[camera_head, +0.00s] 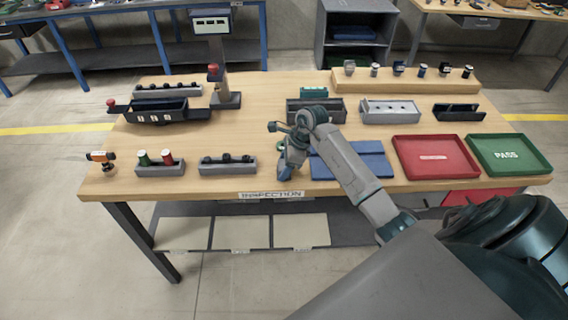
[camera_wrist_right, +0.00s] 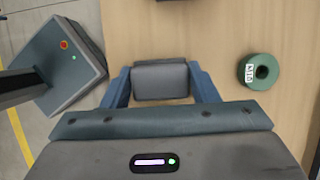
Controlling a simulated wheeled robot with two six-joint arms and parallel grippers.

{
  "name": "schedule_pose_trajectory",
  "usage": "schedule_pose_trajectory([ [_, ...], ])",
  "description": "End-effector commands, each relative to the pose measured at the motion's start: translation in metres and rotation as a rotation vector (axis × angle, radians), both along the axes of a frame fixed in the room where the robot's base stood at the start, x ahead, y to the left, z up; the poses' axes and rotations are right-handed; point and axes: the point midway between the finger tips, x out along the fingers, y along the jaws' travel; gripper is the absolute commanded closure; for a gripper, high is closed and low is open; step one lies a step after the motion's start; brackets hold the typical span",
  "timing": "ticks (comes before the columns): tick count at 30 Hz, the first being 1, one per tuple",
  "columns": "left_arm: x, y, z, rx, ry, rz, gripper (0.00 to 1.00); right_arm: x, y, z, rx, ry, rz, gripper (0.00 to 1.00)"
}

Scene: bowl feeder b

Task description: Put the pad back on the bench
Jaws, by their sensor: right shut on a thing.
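My right gripper (camera_head: 287,167) points down low over the bench (camera_head: 232,187), near its front edge and just left of a flat blue mat (camera_head: 362,163). In the right wrist view, its two blue fingers (camera_wrist_right: 160,84) are shut on a dark grey padded block, which I take for the pad (camera_wrist_right: 160,77). Bench wood shows around the pad; whether the pad touches the bench I cannot tell. In the head view I cannot make the pad out behind the gripper. My left gripper is not in view.
A green round piece with a white label (camera_wrist_right: 247,71) lies right of the gripper in the wrist view. A grey block with black knobs (camera_head: 228,168) stands to the left. A red tray (camera_head: 437,173) and a green PASS tray (camera_head: 511,170) are at the right.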

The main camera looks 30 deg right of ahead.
Motion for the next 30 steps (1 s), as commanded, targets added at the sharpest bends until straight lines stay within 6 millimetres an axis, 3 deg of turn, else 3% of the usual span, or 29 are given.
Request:
schedule_pose_trajectory([
  [5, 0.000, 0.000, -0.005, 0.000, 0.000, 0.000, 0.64, 0.000, 0.000, -0.004, 0.000, 0.000, 0.000, 0.73],
  [6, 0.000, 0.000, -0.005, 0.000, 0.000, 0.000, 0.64, 0.000, 0.000, -0.004, 0.000, 0.000, 0.000, 0.44],
  [9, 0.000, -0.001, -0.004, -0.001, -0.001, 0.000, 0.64, 0.000, 0.000, -0.002, 0.000, 0.000, 0.000, 0.25],
  [21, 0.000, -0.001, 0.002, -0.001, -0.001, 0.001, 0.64, 0.000, 0.000, 0.003, 0.000, 0.000, 0.000, 0.24],
  [22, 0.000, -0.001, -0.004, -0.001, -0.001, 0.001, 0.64, -0.001, -0.003, 0.004, -0.001, -0.002, -0.001, 0.24],
  [30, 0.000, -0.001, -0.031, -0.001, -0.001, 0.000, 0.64, -0.012, -0.022, 0.053, -0.005, -0.005, -0.001, 0.24],
])
